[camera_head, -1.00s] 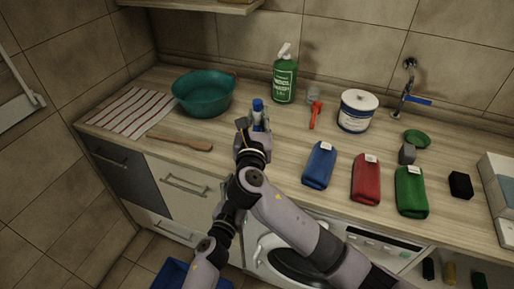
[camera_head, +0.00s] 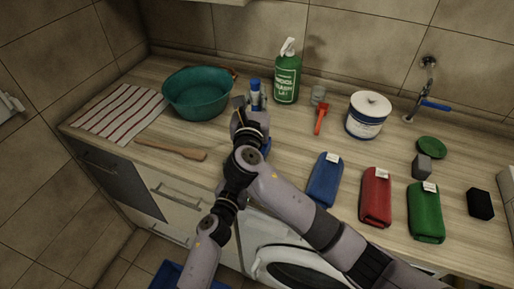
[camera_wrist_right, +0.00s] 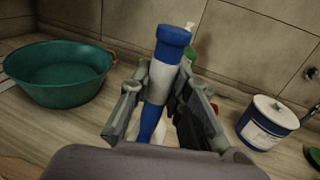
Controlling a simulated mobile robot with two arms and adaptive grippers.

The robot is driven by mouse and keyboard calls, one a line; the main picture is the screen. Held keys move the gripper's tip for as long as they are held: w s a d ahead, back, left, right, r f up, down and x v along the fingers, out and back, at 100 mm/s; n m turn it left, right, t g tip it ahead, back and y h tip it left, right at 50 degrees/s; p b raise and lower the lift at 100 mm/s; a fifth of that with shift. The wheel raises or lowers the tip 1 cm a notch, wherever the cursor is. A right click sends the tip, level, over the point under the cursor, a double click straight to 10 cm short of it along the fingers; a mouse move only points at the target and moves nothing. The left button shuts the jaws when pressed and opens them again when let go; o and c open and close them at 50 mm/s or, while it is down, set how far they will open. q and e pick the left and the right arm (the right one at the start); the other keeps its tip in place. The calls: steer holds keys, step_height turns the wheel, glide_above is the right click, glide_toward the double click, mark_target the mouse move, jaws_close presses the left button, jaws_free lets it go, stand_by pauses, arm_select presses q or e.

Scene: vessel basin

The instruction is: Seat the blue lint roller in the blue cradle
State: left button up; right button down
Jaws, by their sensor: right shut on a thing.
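The blue lint roller (camera_head: 255,91), blue with a white band, is held roughly upright in my right gripper (camera_head: 250,118) above the counter. In the right wrist view the lint roller (camera_wrist_right: 160,78) stands between the two fingers, leaning slightly, its blue end up. The right gripper (camera_wrist_right: 160,105) is shut on it. Its lower end is hidden by the gripper. A small patch of blue (camera_head: 267,146) shows just right of the gripper; I cannot tell whether it is the blue cradle. I see no cradle clearly. My left gripper is not in view.
A teal basin (camera_head: 198,97) stands left of the gripper, a green bottle (camera_head: 286,78) behind it. A wooden spatula (camera_head: 170,149) lies front left. A red-handled tool (camera_head: 321,119), a white tub (camera_head: 367,115) and blue (camera_head: 323,180), red (camera_head: 375,196) and green (camera_head: 426,212) folded cloths lie right.

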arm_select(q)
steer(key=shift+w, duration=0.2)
arm_select(e)
steer(key=shift+w, duration=0.25)
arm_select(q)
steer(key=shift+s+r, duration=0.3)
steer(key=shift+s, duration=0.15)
arm_select(e)
steer(key=shift+s+r, duration=0.35)
steer(key=shift+s, duration=0.15)
steer(key=shift+s+f, duration=0.1)
steer(key=shift+f, duration=0.1)
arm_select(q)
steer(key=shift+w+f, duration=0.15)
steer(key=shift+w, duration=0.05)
arm_select(e)
steer(key=f, duration=0.4)
steer(key=shift+w+f, duration=0.1)
steer(key=shift+w, duration=0.2)
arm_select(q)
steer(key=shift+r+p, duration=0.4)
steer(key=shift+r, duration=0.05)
arm_select(e)
step_height(320, 180, down, 5)
steer(key=shift+f, duration=0.15)
steer(key=c, duration=1.5)
jaws_free()
steer(key=shift+s, duration=0.1)
